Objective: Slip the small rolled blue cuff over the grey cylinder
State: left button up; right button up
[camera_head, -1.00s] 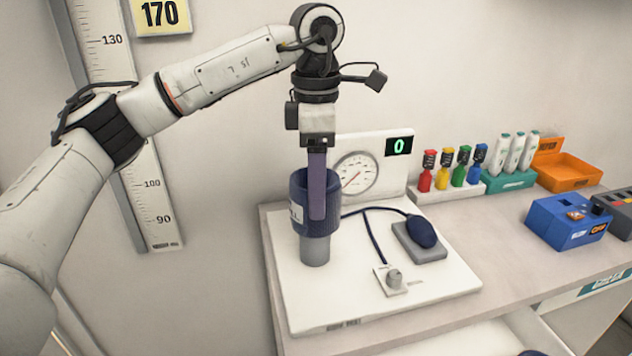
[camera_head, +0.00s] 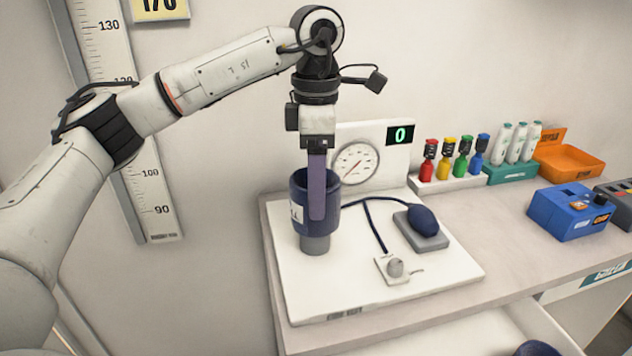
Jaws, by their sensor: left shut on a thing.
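The rolled blue cuff (camera_head: 327,226) is upright, with a white label on its left side. It appears to be around the grey cylinder (camera_head: 315,245), whose lower end shows beneath it. The cylinder's top is hidden by the cuff. The cylinder stands on a white board (camera_head: 350,300). My left gripper (camera_head: 317,205) points straight down from above and is shut on the cuff's near wall. My right gripper is out of view.
A dial gauge (camera_head: 356,164) stands behind the cuff. A tube runs to a dark blue bulb (camera_head: 423,220), right of a small valve block (camera_head: 394,268). Coloured bottles (camera_head: 463,165), an orange tray (camera_head: 570,165) and a blue box (camera_head: 565,214) are further right. A dark blue object (camera_head: 538,349) is partly visible below.

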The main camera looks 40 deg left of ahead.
pick_arm(q)
jog(key=shift+f+b, duration=0.6)
jog(key=shift+f, duration=0.4)
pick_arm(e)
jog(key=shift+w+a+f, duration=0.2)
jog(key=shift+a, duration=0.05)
pick_arm(q)
jog(key=shift+f+b, duration=0.75)
jog(key=shift+f, duration=0.5)
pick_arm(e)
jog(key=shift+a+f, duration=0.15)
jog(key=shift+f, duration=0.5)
pick_arm(q)
jog(key=shift+f, duration=0.3)
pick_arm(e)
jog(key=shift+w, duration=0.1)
pick_arm(q)
jog(key=shift+f, duration=0.1)
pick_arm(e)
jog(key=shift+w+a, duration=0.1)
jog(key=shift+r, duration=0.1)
pick_arm(q)
jog(key=o, duration=1.2)
jog(key=shift+c, duration=0.2)
